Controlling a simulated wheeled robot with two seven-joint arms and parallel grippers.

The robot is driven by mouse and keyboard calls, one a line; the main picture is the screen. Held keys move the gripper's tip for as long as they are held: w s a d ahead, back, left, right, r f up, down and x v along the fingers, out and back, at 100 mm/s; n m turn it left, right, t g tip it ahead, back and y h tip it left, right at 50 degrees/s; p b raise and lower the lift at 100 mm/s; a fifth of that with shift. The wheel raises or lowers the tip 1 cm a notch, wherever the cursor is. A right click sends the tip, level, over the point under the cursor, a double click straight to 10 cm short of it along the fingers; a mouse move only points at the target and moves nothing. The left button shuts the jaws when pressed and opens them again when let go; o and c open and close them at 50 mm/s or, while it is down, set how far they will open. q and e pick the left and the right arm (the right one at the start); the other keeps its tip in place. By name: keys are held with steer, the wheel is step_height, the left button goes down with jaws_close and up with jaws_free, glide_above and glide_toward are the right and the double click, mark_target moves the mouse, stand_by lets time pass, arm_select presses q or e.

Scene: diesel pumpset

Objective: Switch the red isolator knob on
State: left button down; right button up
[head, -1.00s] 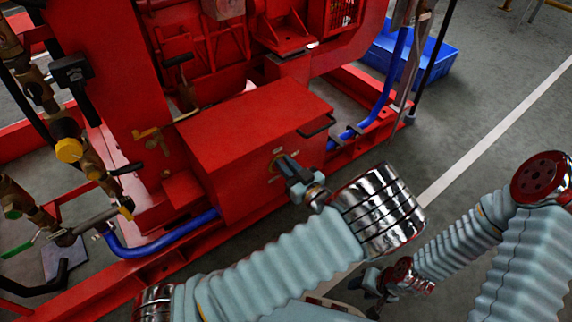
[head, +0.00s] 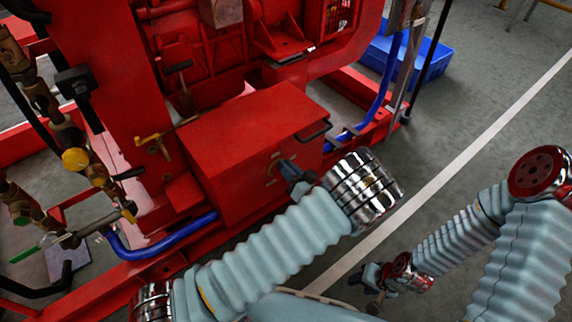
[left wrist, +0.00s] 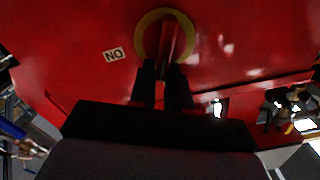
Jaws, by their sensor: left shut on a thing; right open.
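The red isolator knob (left wrist: 168,40) is a narrow bar handle on a yellow ring (left wrist: 148,22), set in the side of a red box (head: 240,190). In the left wrist view the bar stands nearly upright, tilted slightly. My left gripper (left wrist: 164,78) is shut on the bar's near end. A white label (left wrist: 114,55), reading as upside-down "ON", sits left of the ring in that view. In the head view my left gripper (head: 290,172) reaches the box side and hides most of the knob. My right gripper (head: 370,287) is low over the floor, away from the box, and open.
The box sits on a red pumpset frame with a blue hose (head: 165,238) along its base. Brass valves (head: 75,160) stand at the left. A blue crate (head: 425,60) is on the floor behind.

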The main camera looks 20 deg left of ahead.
arm_select(q)
steer(key=m, duration=0.2)
steer(key=m+p, duration=0.1)
steer(key=m, duration=0.1)
steer(key=w+f+m+p, duration=0.1)
steer(key=m, duration=0.1)
steer(key=shift+d, duration=0.4)
steer(key=shift+w+d+f+m+p, duration=0.15)
steer(key=shift+f+m, duration=0.1)
steer(key=shift+m, duration=0.85)
steer(key=shift+a+f+m+p, duration=0.1)
steer(key=shift+f+m, duration=0.15)
steer(key=shift+m, duration=0.85)
steer(key=shift+w+d+f+m+p, duration=0.15)
steer(key=shift+f+m, duration=0.1)
steer(key=shift+m, duration=0.85)
steer(key=shift+s+a, duration=0.1)
steer(key=shift+a, duration=0.05)
steer(key=c, duration=1.2)
jaws_free()
steer(key=shift+a+f, duration=0.1)
steer(key=shift+o, duration=0.2)
